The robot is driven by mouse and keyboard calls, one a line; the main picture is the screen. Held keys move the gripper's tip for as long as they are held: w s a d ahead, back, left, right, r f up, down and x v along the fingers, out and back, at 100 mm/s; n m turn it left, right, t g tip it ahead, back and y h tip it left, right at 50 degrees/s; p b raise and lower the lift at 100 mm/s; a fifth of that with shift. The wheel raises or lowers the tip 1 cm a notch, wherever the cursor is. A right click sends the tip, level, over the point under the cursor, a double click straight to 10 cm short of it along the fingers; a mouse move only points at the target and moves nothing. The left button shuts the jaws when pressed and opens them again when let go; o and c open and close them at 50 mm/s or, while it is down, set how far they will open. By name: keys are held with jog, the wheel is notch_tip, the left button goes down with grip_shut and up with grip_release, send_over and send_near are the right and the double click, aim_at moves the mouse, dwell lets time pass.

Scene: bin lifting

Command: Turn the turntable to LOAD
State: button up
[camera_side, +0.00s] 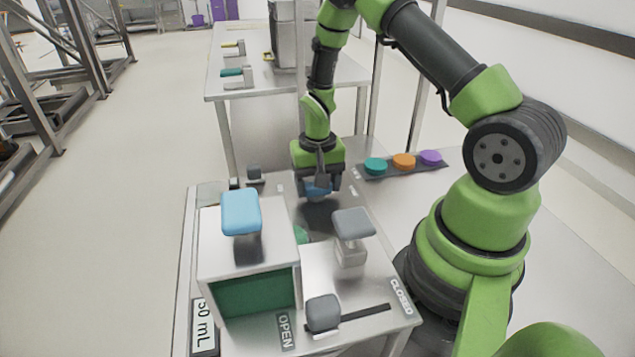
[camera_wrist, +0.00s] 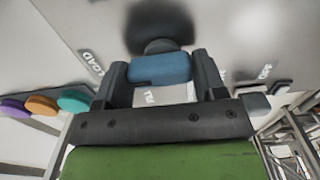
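My gripper (camera_side: 318,190) points down over the far part of the grey bench. It is around a blue handle (camera_wrist: 160,68); in the wrist view a finger lies against each side of it, with no clear gap. The handle also shows partly under my gripper in the side view (camera_side: 316,188). A dark round base (camera_side: 318,216) is below it, largely hidden by my gripper. The LOAD label (camera_wrist: 91,62) is to the left of the handle in the wrist view. Another label (camera_wrist: 266,71) is to the right, too unclear to read.
A cabinet with a light blue handle (camera_side: 241,212) and green front stands at near left. A grey-topped handle (camera_side: 352,224) and a slider knob (camera_side: 323,312) between OPEN and CLOSED are nearby. Teal (camera_side: 375,166), orange (camera_side: 404,161) and purple (camera_side: 430,157) buttons sit right of my gripper.

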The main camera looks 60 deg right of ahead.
jog(key=o, duration=0.4)
jog(key=shift+r, duration=0.15)
notch_tip(320, 180, up, 10)
jog(key=shift+f, duration=0.15)
